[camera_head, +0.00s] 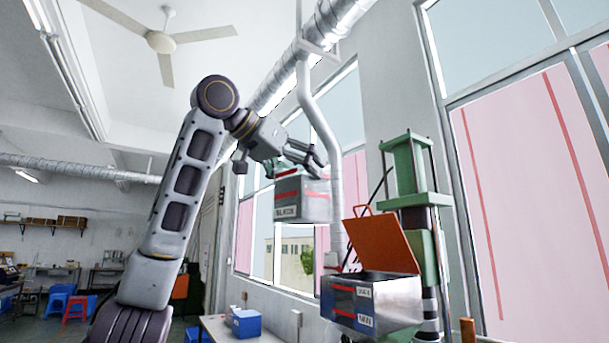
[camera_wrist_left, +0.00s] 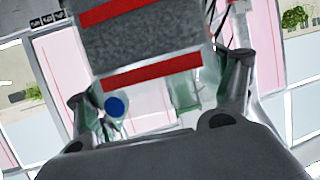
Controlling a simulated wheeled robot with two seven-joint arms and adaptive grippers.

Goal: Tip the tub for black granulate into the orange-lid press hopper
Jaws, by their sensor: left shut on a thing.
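The tub for black granulate (camera_head: 302,200) is a grey box with red bands and a dark label. It hangs in the air close to upright, above and to the left of the hopper. My left gripper (camera_head: 306,160) is shut on the tub at its top. In the left wrist view the tub (camera_wrist_left: 150,45) shows a speckled grey face between red strips, with a finger on each side. The press hopper (camera_head: 390,303) is a shiny metal box with its orange lid (camera_head: 372,246) swung up. The inside of the hopper is mostly hidden. My right gripper is not in view.
The green press frame (camera_head: 412,180) stands behind and beside the hopper. A grey vertical pipe (camera_head: 322,130) runs down close behind the tub. A blue box (camera_head: 246,324) sits on a white bench (camera_head: 215,326) at lower left. Windows line the wall behind.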

